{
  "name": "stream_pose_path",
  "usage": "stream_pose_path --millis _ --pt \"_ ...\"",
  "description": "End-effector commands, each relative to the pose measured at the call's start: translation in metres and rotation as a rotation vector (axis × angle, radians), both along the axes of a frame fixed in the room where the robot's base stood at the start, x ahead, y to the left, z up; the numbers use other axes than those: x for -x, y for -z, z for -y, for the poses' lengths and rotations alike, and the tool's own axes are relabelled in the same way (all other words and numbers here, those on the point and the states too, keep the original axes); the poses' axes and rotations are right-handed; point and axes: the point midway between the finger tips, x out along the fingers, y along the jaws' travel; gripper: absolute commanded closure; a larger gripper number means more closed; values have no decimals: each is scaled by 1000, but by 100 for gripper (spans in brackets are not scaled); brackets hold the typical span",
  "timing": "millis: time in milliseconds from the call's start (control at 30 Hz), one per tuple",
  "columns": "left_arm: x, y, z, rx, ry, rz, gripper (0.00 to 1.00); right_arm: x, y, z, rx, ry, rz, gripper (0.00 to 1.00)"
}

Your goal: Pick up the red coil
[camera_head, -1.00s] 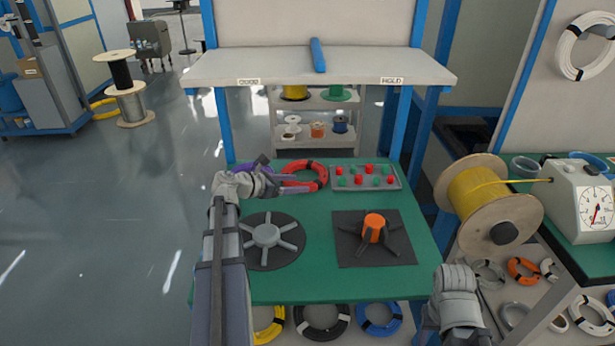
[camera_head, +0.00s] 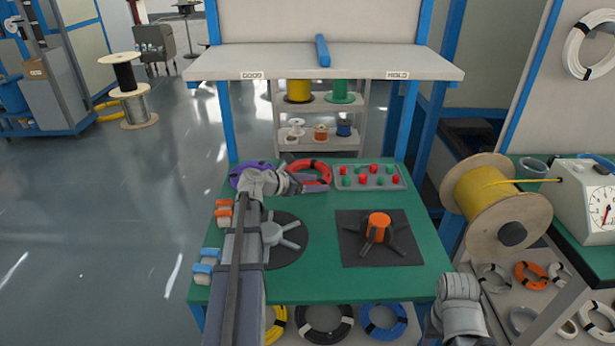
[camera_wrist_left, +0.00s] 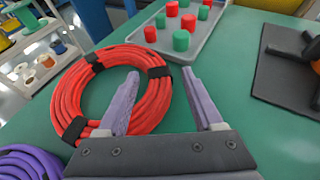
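The red coil (camera_head: 308,162), bound with black bands, lies flat on the green table near its back edge. It also shows in the left wrist view (camera_wrist_left: 70,98). My left gripper (camera_wrist_left: 163,84) is open just beside the coil. Its left finger overlaps the coil's right-hand side in the wrist view, and its right finger is over bare table. Nothing is held, and I cannot tell whether the finger touches the coil. In the head view, my left gripper (camera_head: 312,184) hides part of the coil's near side. My right wrist shows at the bottom right; its fingers are not visible.
A purple coil (camera_head: 238,177) lies left of the red one. A grey tray (camera_head: 341,187) of red and green pegs stands close on the right. A black mat (camera_head: 352,257) with an orange-topped holder is nearer. A grey spoked holder (camera_head: 290,243) sits partly behind my left arm.

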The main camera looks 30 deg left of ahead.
Motion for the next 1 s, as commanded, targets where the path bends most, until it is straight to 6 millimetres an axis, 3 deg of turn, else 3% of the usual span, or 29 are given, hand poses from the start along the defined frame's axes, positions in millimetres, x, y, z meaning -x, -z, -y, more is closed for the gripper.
stream_pose_path --millis 67,567,1000 --pt "0 0 0 0 0 0 43 0 0 0 0 0 0 50" --pt "1 0 0 -1 0 -2 99 0 0 0 0 0 0 50" --pt "1 1 -1 -3 1 -3 100 0 0 0 0 0 0 50"
